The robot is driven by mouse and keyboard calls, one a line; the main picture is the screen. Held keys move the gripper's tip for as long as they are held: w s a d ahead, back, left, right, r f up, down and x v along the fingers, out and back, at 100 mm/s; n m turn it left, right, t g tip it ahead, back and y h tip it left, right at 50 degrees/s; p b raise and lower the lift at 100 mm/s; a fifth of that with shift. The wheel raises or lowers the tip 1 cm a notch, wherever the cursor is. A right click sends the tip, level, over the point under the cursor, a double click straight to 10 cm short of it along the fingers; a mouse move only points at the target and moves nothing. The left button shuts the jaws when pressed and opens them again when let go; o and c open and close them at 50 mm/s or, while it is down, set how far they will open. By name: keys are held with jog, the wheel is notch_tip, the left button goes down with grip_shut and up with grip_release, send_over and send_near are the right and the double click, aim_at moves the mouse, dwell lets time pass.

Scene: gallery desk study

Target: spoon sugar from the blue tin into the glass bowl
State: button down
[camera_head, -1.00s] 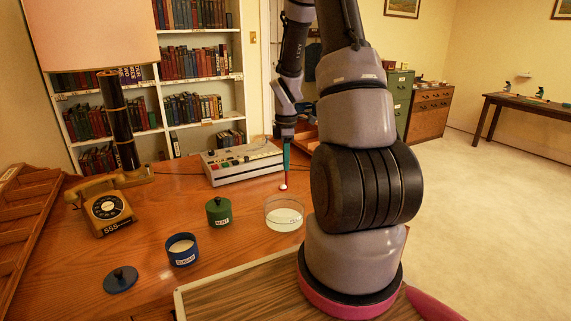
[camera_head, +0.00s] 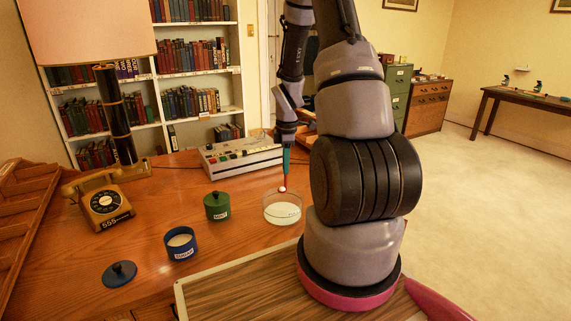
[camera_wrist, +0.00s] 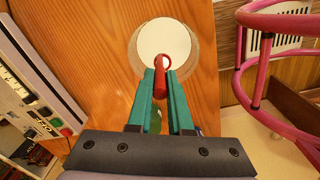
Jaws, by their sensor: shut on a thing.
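The blue tin (camera_head: 181,246) stands open on the desk with white sugar inside; its blue lid (camera_head: 119,274) lies to its left. The glass bowl (camera_head: 283,211) stands on the desk with white contents in it. My gripper (camera_head: 287,160) is shut on a red spoon (camera_wrist: 162,78), pointing down just above the bowl's far rim, with a white heap at its lower end. In the wrist view the green fingers (camera_wrist: 160,92) pinch the spoon, and its end lies over the near part of the bowl (camera_wrist: 166,45).
A green tin (camera_head: 217,207), shut, stands between the blue tin and the bowl. A grey device (camera_head: 240,158) with buttons is behind the bowl. A telephone (camera_head: 103,205) and a lamp (camera_head: 118,115) stand at left. A wooden tray (camera_head: 240,290) lies in front.

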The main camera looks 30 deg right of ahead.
jog(key=s+t, duration=0.2)
jog(key=shift+s+f+t, duration=0.1)
jog(key=shift+s+t, duration=0.05)
jog(key=shift+t, duration=0.25)
jog(key=shift+d, duration=0.1)
jog(key=shift+s+d+f+t+y, duration=0.1)
jog(key=shift+s+f+t+y, duration=0.15)
jog(key=shift+s+t, duration=0.4)
jog(key=shift+w, duration=0.1)
jog(key=shift+s+f+t, duration=0.2)
jog(key=shift+s+t, duration=0.35)
jog(key=shift+t, duration=0.1)
